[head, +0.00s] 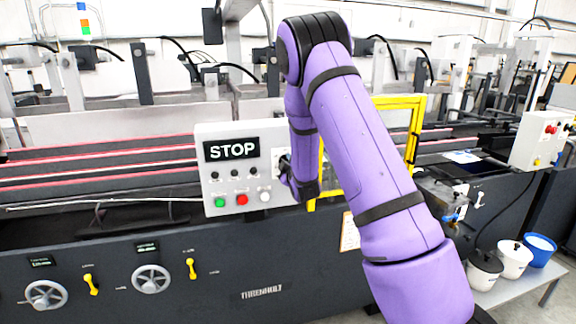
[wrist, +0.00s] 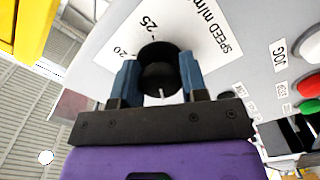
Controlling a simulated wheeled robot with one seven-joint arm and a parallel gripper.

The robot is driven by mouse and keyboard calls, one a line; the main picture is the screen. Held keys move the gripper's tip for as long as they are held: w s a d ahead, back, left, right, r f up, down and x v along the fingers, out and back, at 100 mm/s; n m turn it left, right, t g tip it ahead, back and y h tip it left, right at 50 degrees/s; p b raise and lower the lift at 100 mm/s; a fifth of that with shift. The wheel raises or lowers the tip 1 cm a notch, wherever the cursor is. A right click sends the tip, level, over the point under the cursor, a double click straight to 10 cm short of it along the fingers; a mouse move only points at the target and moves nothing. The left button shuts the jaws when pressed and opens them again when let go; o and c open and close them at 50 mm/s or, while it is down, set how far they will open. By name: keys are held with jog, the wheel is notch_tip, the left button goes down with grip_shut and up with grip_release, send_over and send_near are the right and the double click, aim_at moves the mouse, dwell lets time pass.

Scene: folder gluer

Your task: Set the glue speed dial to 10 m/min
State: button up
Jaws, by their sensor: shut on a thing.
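The black speed dial (wrist: 157,62) sits on the white control panel, on a white scale plate (wrist: 185,35) that reads "SPEED m/min" with 20 and 25 visible. My gripper (wrist: 158,78) has its two blue fingers on either side of the dial and is shut on it. A short white mark shows on the dial's lower side in the wrist view, away from the 20 and 25. The lower numbers, 10 among them, are hidden. In the head view my gripper (head: 285,172) is at the panel's right side, and my arm mostly covers the dial.
The control panel (head: 215,145) shows a "STOP" display (head: 231,149), with green (head: 220,202), red (head: 242,199) and white (head: 264,196) buttons left of my gripper. A yellow frame (head: 415,125) stands just to the right. Handwheels and yellow levers are on the machine's dark front below.

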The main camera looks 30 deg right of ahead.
jog(key=shift+n, duration=0.3)
jog(key=o, duration=0.9)
jog(key=v, duration=1.1)
jog(key=shift+w, duration=0.1)
